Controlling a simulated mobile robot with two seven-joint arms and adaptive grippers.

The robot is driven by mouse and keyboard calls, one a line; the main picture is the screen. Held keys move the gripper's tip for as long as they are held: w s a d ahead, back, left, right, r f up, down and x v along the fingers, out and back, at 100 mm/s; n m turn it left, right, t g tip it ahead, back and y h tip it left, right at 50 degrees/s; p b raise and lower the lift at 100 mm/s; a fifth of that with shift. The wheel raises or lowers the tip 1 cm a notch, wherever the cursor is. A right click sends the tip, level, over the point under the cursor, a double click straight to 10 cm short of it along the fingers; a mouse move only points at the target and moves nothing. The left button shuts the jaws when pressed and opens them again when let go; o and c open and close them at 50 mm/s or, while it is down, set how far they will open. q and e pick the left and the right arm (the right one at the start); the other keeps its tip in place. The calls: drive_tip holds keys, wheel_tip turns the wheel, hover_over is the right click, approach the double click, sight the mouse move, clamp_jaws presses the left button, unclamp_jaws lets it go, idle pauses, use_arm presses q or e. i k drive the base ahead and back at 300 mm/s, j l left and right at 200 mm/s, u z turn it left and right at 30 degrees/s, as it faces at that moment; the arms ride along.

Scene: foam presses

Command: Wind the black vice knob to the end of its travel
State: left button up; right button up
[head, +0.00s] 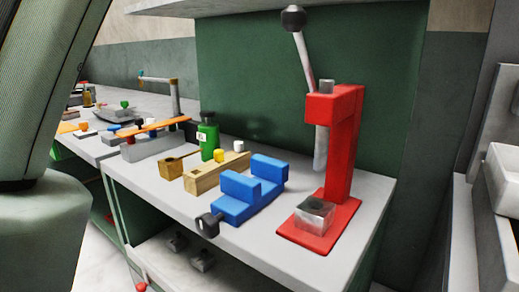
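The blue vice (252,189) stands on the light grey bench top near its front edge. Its black knob (208,224) sticks out at the vice's front left end, over the bench edge. The vice's jaws stand apart, with a gap between them. Neither of my grippers is in the head view. A large grey-green part of my own body fills the left side of the picture and hides part of the scene there.
A red press (340,150) with a black-knobbed lever (302,50) stands right of the vice. A wooden block (215,177) and green bottle (208,138) stand left.

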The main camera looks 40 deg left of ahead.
sight(208, 225)
drive_tip(key=k, duration=1.9)
